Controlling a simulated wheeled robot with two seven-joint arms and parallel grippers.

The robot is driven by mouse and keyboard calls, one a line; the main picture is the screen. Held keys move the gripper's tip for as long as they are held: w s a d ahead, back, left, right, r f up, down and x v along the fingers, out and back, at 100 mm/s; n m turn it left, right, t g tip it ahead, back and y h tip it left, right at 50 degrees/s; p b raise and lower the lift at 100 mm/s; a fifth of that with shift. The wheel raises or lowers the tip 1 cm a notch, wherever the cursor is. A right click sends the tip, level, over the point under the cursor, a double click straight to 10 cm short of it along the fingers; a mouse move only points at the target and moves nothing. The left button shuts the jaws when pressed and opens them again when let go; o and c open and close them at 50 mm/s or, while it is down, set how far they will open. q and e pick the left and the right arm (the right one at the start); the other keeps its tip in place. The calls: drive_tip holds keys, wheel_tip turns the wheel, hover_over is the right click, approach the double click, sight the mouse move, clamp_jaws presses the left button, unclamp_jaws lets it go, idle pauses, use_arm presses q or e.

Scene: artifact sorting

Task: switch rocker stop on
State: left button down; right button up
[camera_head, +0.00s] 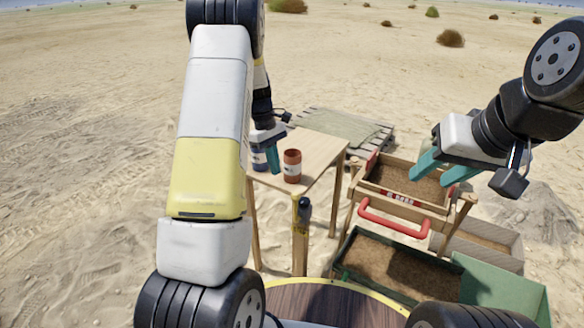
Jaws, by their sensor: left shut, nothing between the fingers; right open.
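A wooden rocker box (446,208) holding brown soil stands on a wooden frame to the right, with a red handle (393,221) at its front. A small red and white label (400,198) is on its front side. I cannot make out clearly which part is the rocker stop or how it is set. My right gripper (443,176) has its teal fingers apart, over the right part of the rocker box. My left gripper (276,158) is shut and empty, at the small table beside a red-brown can; part of my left arm hides the table's left side.
The wooden table (322,149) carries the red-brown can (292,166) and a dark blue can (259,160). A dark green crate of soil (345,273) lies below the rocker box. A pallet (375,150) lies behind. Open sand is to the left.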

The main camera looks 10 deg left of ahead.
use_arm(q)
drive_tip(key=s+d+f, duration=0.3)
drive_tip(key=d+f, duration=0.2)
drive_tip(key=f, duration=0.3)
drive_tip(key=shift+s+f, duration=0.15)
drive_tip(key=shift+f, duration=0.05)
drive_tip(key=shift+d, duration=0.15)
